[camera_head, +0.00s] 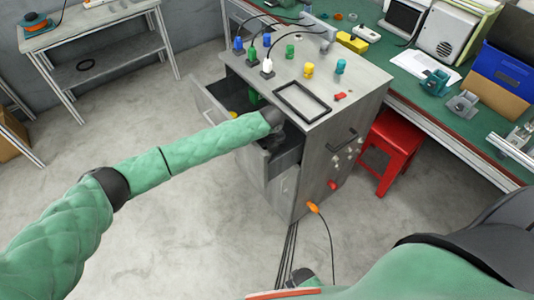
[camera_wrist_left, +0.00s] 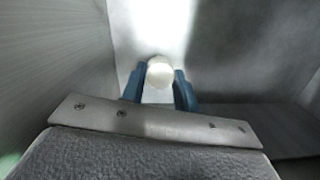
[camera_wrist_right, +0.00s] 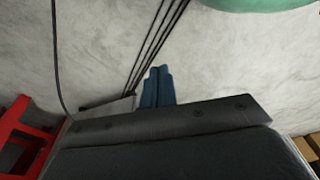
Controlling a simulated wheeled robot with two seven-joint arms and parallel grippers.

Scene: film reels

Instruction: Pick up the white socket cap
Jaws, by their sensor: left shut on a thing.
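The white socket cap (camera_wrist_left: 160,71) shows in the left wrist view between the blue fingers of my left gripper (camera_wrist_left: 158,80). The gripper is shut on it. Pale walls stand around it. In the head view my left arm reaches into the open drawer (camera_head: 285,155) of the grey cabinet; the gripper and the cap are hidden there. My right gripper (camera_wrist_right: 157,87) has its blue fingers together with nothing between them, above the grey floor.
Blue, green and white plugs with cables, loose coloured caps and a black frame (camera_head: 301,101) are on the cabinet top (camera_head: 345,75). Another drawer (camera_head: 210,108) is open. A red stool (camera_head: 395,140) and a green workbench (camera_head: 425,88) stand to the right. The floor in front is mostly clear.

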